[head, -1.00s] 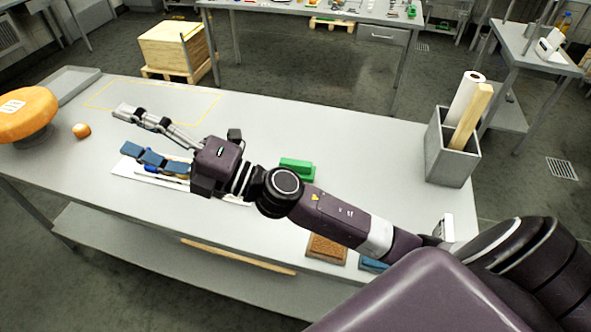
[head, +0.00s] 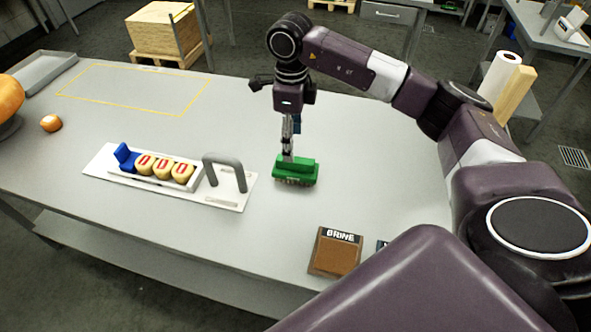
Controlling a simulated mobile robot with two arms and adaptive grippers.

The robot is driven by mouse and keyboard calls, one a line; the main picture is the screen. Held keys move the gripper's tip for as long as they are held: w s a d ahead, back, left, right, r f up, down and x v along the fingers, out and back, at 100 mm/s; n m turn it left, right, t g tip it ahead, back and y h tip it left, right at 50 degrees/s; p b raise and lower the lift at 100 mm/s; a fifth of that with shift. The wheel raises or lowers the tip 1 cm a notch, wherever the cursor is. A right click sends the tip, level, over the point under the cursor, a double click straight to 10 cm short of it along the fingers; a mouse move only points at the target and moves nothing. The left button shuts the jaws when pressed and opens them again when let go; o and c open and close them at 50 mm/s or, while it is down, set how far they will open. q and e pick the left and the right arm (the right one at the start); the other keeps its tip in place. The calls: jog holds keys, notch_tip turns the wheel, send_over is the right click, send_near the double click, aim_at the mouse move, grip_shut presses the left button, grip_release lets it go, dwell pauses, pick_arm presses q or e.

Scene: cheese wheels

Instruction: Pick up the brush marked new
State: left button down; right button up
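A green brush (head: 298,172) with bristles underneath lies on the grey table, right of the white board. I cannot read any marking on it. My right gripper (head: 288,156) points straight down at the brush from above. Its grey finger reaches the top of the brush at its left part, and a blue finger pad shows partly behind. The fingers overlap in this view, so I cannot tell whether they are closed on the brush. The brush appears to rest on the table. My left gripper is not in view.
A white board (head: 228,203) holds a tray of round pieces and a grey handle. A brown BRINE block (head: 336,251) lies near the front edge, with a partly hidden item beside it. An orange ball (head: 51,123) sits at left.

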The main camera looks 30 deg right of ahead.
aim_at(296, 160)
jog(key=f, duration=0.3)
jog(key=shift+s+a+p, duration=0.25)
jog(key=shift+s+p, duration=0.05)
jog(key=shift+p, duration=0.1)
jog(key=f, duration=0.1)
jog(key=f+p, duration=0.1)
jog(key=f, duration=0.1)
jog(key=f+p, duration=0.1)
jog(key=shift+s+d+f, duration=0.15)
jog(key=shift+s+d, duration=0.15)
jog(key=shift+d, duration=0.1)
jog(key=shift+f+p, duration=0.3)
jog(key=shift+f, duration=0.25)
jog(key=shift+w, duration=0.1)
jog(key=c, duration=1.4)
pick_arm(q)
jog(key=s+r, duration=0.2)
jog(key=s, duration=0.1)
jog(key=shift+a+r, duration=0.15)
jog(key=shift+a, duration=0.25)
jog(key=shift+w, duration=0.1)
